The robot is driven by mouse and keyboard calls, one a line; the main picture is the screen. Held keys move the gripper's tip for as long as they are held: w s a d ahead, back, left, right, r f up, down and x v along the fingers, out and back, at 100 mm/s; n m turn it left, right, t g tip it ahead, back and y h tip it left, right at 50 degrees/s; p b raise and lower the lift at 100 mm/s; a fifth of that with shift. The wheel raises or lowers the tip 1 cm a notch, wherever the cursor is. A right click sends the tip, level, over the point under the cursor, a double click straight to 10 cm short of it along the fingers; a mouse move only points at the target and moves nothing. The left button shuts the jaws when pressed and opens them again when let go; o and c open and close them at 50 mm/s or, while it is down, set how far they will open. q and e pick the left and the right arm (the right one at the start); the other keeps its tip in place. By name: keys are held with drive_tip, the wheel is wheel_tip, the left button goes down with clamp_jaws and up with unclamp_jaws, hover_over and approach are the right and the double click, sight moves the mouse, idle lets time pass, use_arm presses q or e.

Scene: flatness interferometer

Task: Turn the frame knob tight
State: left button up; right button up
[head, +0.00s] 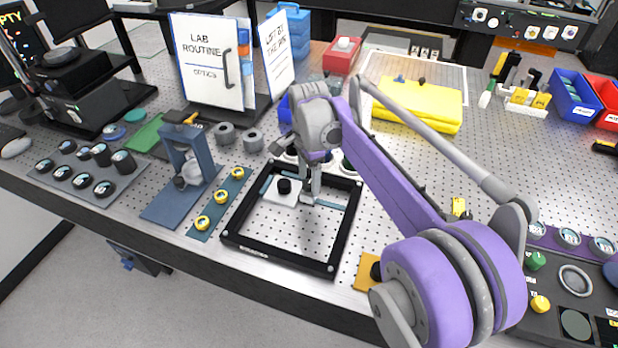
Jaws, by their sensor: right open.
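A black square frame (235,222) lies flat on the perforated bench top at the middle. Inside it is a white plate (275,198) with a black knob (285,186) standing on it. My right gripper (309,197) points down inside the frame, just right of the black knob and apart from it in the picture. Its jaws are open, and I see nothing held in them. An orange block with a dark knob (375,270) sits at the frame's lower right, partly hidden by my arm. My left gripper is out of view.
A blue-grey stand (186,155) and a strip with yellow-topped knobs (228,192) stand left of the frame. Binders (210,75) stand behind. A yellow cloth (425,103) lies back right. Perforated bench right of my arm is partly clear.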

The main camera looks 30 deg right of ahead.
sight(309, 183)
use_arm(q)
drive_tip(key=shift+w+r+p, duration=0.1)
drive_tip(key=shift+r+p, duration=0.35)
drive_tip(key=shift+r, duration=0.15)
use_arm(e)
wheel_tip(309, 183, up, 11)
drive_tip(key=shift+f, duration=0.15)
drive_tip(key=shift+f, duration=0.1)
